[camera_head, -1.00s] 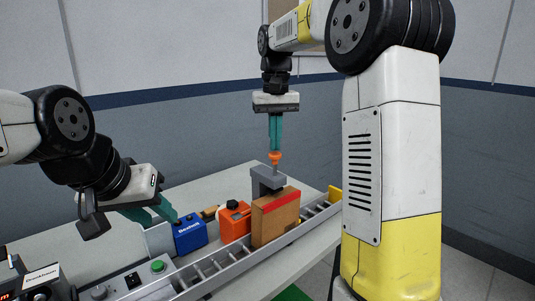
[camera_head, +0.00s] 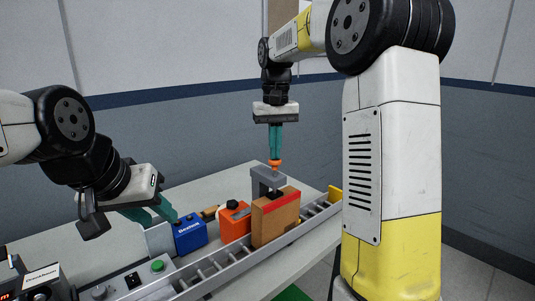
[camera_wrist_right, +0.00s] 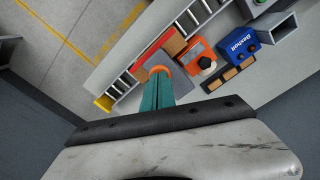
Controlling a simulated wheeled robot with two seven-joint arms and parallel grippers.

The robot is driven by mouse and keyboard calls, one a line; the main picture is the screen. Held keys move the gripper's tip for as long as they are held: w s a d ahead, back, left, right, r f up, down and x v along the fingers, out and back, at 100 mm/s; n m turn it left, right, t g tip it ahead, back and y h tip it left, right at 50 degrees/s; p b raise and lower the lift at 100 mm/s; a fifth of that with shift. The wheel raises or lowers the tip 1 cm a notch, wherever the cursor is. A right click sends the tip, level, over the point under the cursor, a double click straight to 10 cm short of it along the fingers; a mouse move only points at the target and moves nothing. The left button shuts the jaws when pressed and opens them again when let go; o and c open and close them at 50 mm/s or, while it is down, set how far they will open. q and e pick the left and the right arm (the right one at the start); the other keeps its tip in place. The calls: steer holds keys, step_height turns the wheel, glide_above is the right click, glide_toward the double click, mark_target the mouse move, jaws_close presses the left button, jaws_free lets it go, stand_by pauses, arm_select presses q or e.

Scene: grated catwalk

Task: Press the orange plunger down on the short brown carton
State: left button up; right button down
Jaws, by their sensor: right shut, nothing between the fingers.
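The orange plunger (camera_head: 275,163) sits on a thin rod above a grey bracket (camera_head: 267,173), over the brown carton (camera_head: 275,220) with a red strip along its top. My right gripper (camera_head: 275,156) points straight down, shut and empty, its teal tips at the plunger's top and apparently touching it. In the right wrist view the orange plunger (camera_wrist_right: 160,70) shows around the ends of my right gripper's fingers (camera_wrist_right: 158,78). A dark end shows under the bracket, close to the carton's top; whether it touches cannot be told. My left gripper (camera_head: 163,217) is open, beside a blue box.
The carton stands on a grey roller conveyor (camera_head: 212,267). An orange box (camera_head: 235,222) and a blue box (camera_head: 190,233) stand to its left. A yellow stop (camera_head: 334,194) is at the conveyor's far end. A green button (camera_head: 158,266) is at front left.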

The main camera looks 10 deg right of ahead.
step_height(320, 180, up, 10)
steer(key=shift+f, duration=0.25)
stand_by(0.9)
steer(key=shift+s, duration=0.1)
